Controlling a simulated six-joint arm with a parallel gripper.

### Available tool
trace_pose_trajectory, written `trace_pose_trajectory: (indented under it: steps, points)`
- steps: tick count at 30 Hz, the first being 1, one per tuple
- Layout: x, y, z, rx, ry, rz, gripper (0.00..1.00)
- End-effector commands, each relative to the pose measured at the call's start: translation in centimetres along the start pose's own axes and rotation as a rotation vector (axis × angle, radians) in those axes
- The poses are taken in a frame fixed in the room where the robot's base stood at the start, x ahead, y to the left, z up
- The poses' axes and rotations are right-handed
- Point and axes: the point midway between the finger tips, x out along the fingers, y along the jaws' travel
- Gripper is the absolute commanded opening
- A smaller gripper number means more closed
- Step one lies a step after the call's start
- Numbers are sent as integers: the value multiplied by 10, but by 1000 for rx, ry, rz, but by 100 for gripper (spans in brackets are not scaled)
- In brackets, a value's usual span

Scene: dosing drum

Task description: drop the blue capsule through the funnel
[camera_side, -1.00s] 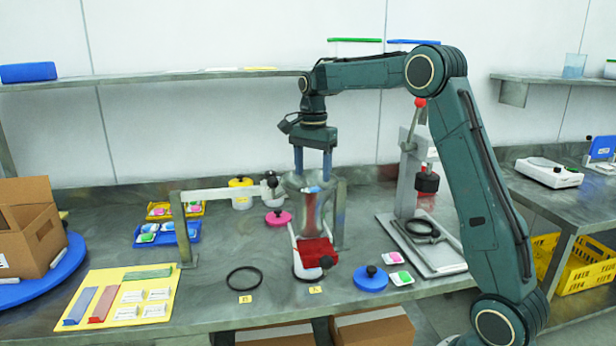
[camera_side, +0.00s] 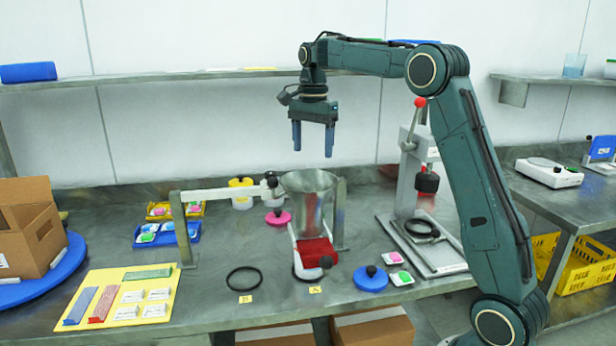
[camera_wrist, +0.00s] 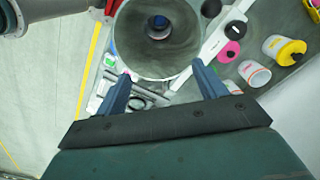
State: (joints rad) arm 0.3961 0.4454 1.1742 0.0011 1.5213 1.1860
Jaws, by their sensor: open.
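The metal funnel (camera_side: 310,205) stands wide end up in its bracket, above a red-and-white drum unit (camera_side: 317,252). My gripper (camera_side: 313,151) is open and empty, above the funnel's rim. The wrist view looks down into the funnel (camera_wrist: 135,50), with the open fingers of my gripper (camera_wrist: 161,70) on the near side of its mouth. A small dark-blue round thing (camera_wrist: 158,24) shows at the funnel's bottom opening. I cannot tell whether it is the blue capsule. No other blue capsule is clearly visible in the side view.
A white bracket arm (camera_side: 222,194) runs left of the funnel. A press (camera_side: 415,180) with a red knob stands to the right. A shelf (camera_side: 150,78) runs behind.

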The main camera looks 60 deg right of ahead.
Motion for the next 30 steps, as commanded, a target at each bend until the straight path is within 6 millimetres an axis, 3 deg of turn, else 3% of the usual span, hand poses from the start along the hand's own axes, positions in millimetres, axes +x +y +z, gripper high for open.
trace_pose_trajectory:
  steps: [15, 30]
  points:
    - [-59, -1, 0, 0, 0, -1, 71]
    - [-76, 0, 0, 0, -1, 2, 71]
